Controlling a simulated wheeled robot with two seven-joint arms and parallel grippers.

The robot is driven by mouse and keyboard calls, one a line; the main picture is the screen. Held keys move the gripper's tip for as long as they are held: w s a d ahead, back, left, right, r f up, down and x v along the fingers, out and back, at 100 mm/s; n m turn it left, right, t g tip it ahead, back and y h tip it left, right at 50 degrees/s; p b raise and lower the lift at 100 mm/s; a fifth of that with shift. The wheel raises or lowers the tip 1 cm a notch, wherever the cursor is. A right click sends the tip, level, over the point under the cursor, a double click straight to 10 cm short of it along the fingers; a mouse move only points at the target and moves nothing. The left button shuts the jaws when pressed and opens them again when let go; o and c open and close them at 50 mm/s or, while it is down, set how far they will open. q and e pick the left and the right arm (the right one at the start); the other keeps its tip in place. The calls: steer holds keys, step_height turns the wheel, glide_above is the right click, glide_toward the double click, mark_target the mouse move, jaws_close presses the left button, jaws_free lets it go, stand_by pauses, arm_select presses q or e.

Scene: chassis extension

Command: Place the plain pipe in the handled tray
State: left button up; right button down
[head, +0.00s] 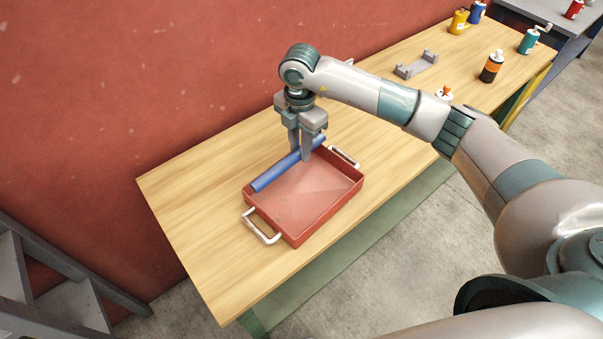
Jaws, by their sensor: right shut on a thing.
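The plain pipe is a blue cylinder (276,174) in the head view. It lies along the far left long side of the handled tray, over or against that wall; I cannot tell whether it touches the tray. The handled tray (326,206) is a shallow red box with a white handle at each end, resting on the wooden table. My right gripper (300,150) points down at the tray's far side and is shut on the pipe near its upper right end. The fingers hide part of the pipe there. My left gripper is not in view.
The wooden table (190,215) is clear left of the tray. A grey cradle (416,64) and several bottles, including a black and orange one (491,66), stand toward the back right. A red wall (120,80) runs behind the table. Grey steps (60,290) stand at lower left.

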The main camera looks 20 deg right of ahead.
mark_target(300, 175)
step_height(300, 175, down, 4)
steer(key=shift+s+r+p, duration=0.1)
steer(key=shift+r+p, duration=0.15)
steer(key=shift+p, duration=0.3)
steer(key=shift+f, duration=0.35)
steer(key=shift+f+p, duration=0.65)
steer(key=shift+f, duration=1.2)
steer(key=shift+f, duration=0.15)
steer(key=c, duration=1.5)
jaws_free()
